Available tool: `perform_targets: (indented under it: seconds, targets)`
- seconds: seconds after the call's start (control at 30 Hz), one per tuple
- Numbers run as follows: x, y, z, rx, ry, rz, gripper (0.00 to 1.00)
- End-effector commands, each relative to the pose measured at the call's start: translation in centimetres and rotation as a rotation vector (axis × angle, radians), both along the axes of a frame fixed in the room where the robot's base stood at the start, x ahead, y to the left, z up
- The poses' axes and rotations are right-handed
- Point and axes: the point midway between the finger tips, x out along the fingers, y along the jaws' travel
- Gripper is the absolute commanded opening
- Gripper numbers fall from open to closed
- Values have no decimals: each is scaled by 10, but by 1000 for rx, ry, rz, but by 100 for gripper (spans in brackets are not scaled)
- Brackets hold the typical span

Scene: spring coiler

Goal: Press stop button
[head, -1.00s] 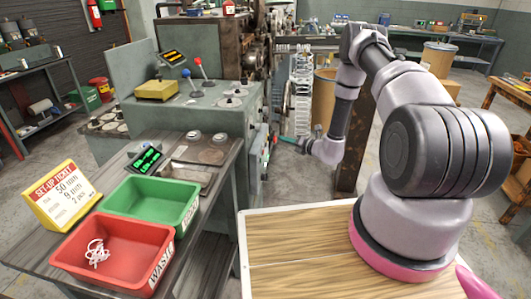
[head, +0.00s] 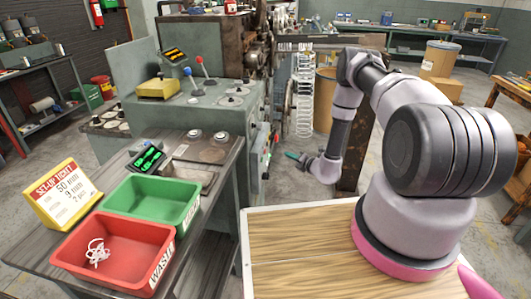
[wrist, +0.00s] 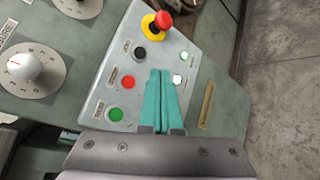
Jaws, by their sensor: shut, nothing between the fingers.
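The control panel (wrist: 205,68) of the coiler fills the middle of the wrist view. It carries a red button (wrist: 128,82), with a green button (wrist: 116,113) on one side and a black button (wrist: 138,52) on the other. A red mushroom knob on a yellow base (wrist: 163,20) sits at the panel's top. The small labels are too blurred to read. My gripper (wrist: 162,74) is shut and empty, its teal fingers over the panel, right of the red button in the picture. In the head view, my gripper (head: 293,156) is just right of the machine's side; contact is not visible.
Two white dials (wrist: 24,68) lie left of the panel. In the head view, a table holds a green bin (head: 150,203), a red bin (head: 110,250) and a yellow set-up ticket (head: 62,195). A coiled spring (head: 304,95) hangs behind my gripper. Open floor lies right.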

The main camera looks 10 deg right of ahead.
Motion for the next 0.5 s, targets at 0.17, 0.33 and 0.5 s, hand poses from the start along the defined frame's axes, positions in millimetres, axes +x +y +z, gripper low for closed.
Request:
perform_targets:
  seconds: [0.17,0.33,0.5]
  targets:
    - [8,27,0,0,0,4,0]
    - [15,47,0,0,0,1,0]
    - [19,61,0,0,1,1,0]
